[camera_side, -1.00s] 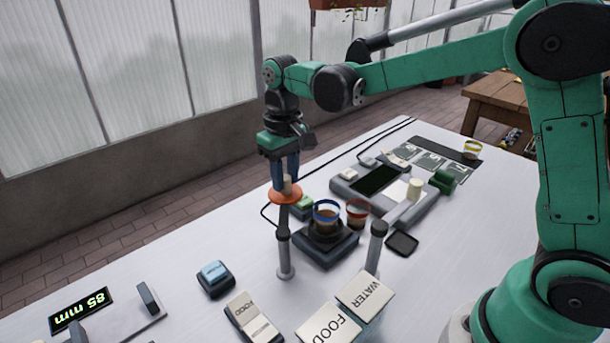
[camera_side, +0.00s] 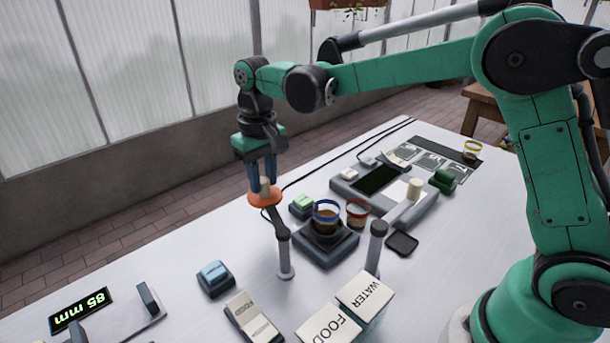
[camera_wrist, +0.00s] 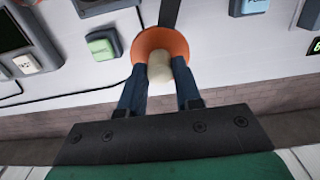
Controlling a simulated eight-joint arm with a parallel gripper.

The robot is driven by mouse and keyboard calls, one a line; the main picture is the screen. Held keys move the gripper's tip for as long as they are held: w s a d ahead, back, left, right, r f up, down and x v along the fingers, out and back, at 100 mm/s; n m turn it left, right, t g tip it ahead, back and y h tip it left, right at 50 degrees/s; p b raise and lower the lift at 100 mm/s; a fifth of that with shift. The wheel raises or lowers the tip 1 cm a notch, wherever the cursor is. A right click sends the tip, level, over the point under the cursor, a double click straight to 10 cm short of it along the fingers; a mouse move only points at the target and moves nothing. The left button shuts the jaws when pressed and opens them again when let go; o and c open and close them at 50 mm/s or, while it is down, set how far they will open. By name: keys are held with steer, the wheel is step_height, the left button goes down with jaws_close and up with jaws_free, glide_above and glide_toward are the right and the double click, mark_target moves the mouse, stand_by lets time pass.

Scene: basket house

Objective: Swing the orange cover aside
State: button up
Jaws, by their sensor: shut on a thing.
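The orange cover (camera_side: 264,199) is a round disc with a pale knob (camera_side: 265,186) on top. It sits at the end of a dark arm on a grey post (camera_side: 284,255). My gripper (camera_side: 264,181) is above the disc, shut on the knob. In the wrist view the gripper (camera_wrist: 160,84) has a finger on each side of the knob (camera_wrist: 160,66), with the orange cover (camera_wrist: 150,40) behind it. The cover is to the left of a blue-rimmed cup (camera_side: 326,218) on a dark base (camera_side: 327,245), and the cup's top is uncovered.
A red-rimmed cup (camera_side: 358,213) stands right of the blue-rimmed cup. A green-topped block (camera_side: 303,206) is close behind. Another post (camera_side: 377,248) stands in front. Boxes marked WATER (camera_side: 363,292) and FOOD (camera_side: 328,325) are near the front. The table left of the cover is clear.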

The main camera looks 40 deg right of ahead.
steer(key=shift+w+a, duration=0.15)
steer(key=shift+a, duration=0.15)
steer(key=shift+w+a, duration=0.2)
steer(key=shift+a, duration=1.2)
steer(key=o, duration=1.3)
steer(key=shift+r, duration=3.5)
steer(key=shift+d, duration=0.1)
steer(key=s+d+f+t, duration=0.1)
steer(key=s+d+t, duration=0.1)
steer(key=s+d, duration=0.1)
steer(key=s+d+f+t, duration=0.1)
steer(key=s+d+t, duration=0.1)
steer(key=s, duration=0.4)
steer(key=s+d+f+t, duration=0.2)
steer(key=s+d+t, duration=0.1)
steer(key=s+d, duration=0.1)
steer(key=shift+s+d+f, duration=0.1)
steer(key=shift+s+d, duration=0.05)
steer(key=shift+s, duration=0.55)
